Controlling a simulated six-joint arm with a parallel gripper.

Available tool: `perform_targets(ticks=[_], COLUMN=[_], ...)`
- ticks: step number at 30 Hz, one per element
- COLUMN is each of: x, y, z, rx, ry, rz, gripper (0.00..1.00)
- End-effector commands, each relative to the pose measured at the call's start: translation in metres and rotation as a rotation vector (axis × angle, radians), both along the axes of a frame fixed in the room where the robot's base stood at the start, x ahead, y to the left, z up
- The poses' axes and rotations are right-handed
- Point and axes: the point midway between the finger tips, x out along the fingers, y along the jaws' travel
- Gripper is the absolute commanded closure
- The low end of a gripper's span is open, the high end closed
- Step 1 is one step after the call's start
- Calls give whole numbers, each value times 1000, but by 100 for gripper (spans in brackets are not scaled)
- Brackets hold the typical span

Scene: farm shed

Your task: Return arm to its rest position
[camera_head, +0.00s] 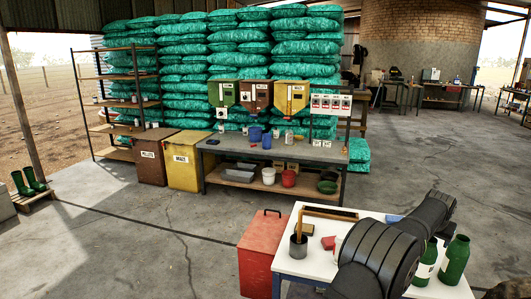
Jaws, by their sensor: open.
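My dark grey arm (378,258) reaches across the lower right, over a white table (304,269). My gripper is not in view, so I cannot see its fingers or anything in them. The arm hides part of the table top and whatever stands behind it.
On the white table are a dark pot (298,246) with a wooden-handled tool, a red block (328,243), a brown-and-black tray (330,213) and green bottles (454,260) close to my arm. A red box (262,250) stands left of it. Behind is a grey workbench (270,150); open floor lies left.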

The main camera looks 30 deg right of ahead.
Motion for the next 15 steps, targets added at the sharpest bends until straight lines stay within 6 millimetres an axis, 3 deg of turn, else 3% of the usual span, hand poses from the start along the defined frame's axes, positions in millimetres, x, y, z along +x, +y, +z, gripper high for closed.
perform_targets(ticks=[7,9,13,15], x=[7,6,6,-10], y=[-17,-17,-17,-13], z=[-29,-8,18,24], rx=[0,-5,-3,0], ry=[0,-1,0,-2], rz=[0,1,1,-4], gripper=[27,27,27,27])
